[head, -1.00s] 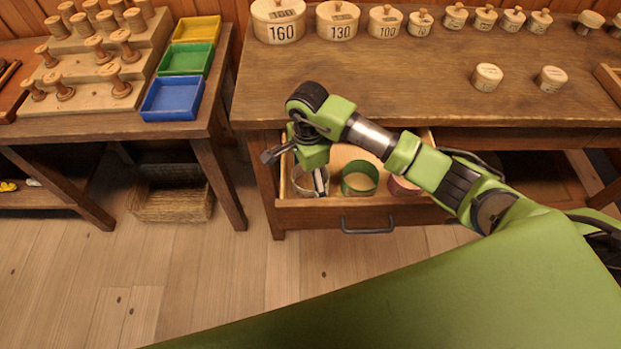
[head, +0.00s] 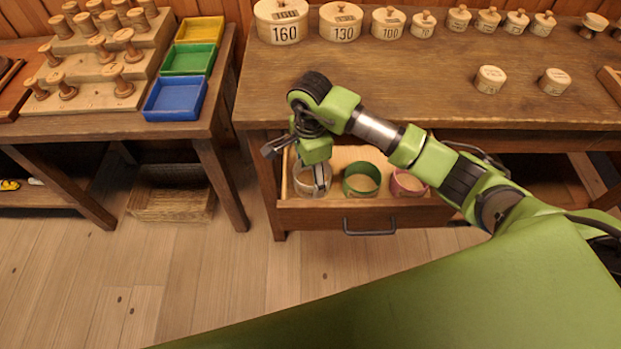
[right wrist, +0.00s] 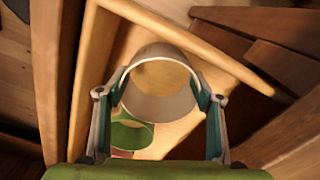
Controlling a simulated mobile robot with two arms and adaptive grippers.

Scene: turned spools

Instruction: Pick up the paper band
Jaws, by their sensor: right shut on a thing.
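The paper band (head: 303,187) is a pale, open ring at the left end of the open drawer (head: 336,212). My right gripper (head: 318,180) points down into the drawer and is shut on the band. In the right wrist view the band (right wrist: 160,105) sits between the two fingers of the gripper (right wrist: 160,92), with one finger against each side. I cannot tell whether the band touches the drawer floor. My left gripper is not in view.
A green band (head: 361,179) and a pink band (head: 408,184) lie to the right in the same drawer. The drawer walls are close around the gripper. The bench top (head: 420,75) above holds several numbered round boxes. Trays stand on the left table.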

